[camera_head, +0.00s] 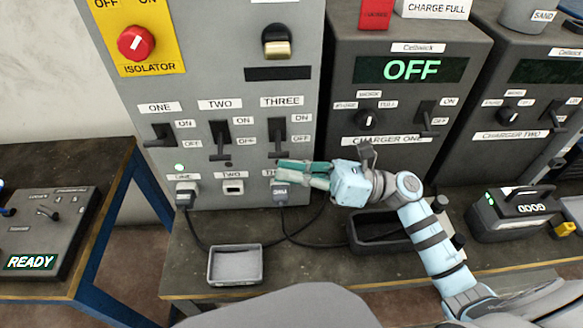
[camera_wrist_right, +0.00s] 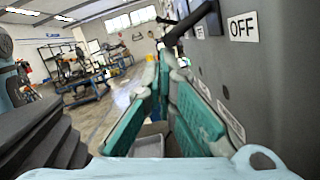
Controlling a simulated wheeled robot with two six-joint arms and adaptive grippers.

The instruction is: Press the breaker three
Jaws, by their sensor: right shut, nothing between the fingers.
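Breaker three (camera_head: 277,135) is a black lever on the grey panel, under the THREE label (camera_head: 282,101), with ON and OFF labels to its right. My right gripper (camera_head: 281,168) is shut and empty, its fingertips just below this lever, in front of the panel. Whether they touch the lever is unclear. In the right wrist view the teal-padded fingers (camera_wrist_right: 163,75) point along the panel, with a black lever (camera_wrist_right: 188,24) and an OFF label (camera_wrist_right: 243,27) ahead. The fingers hide the spot where breaker three's lamp may be. My left gripper is not in view.
A red isolator knob (camera_head: 137,43) is above. Charger one (camera_head: 400,85) reads OFF. A small tray (camera_head: 235,281) and cables lie on the bench below.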

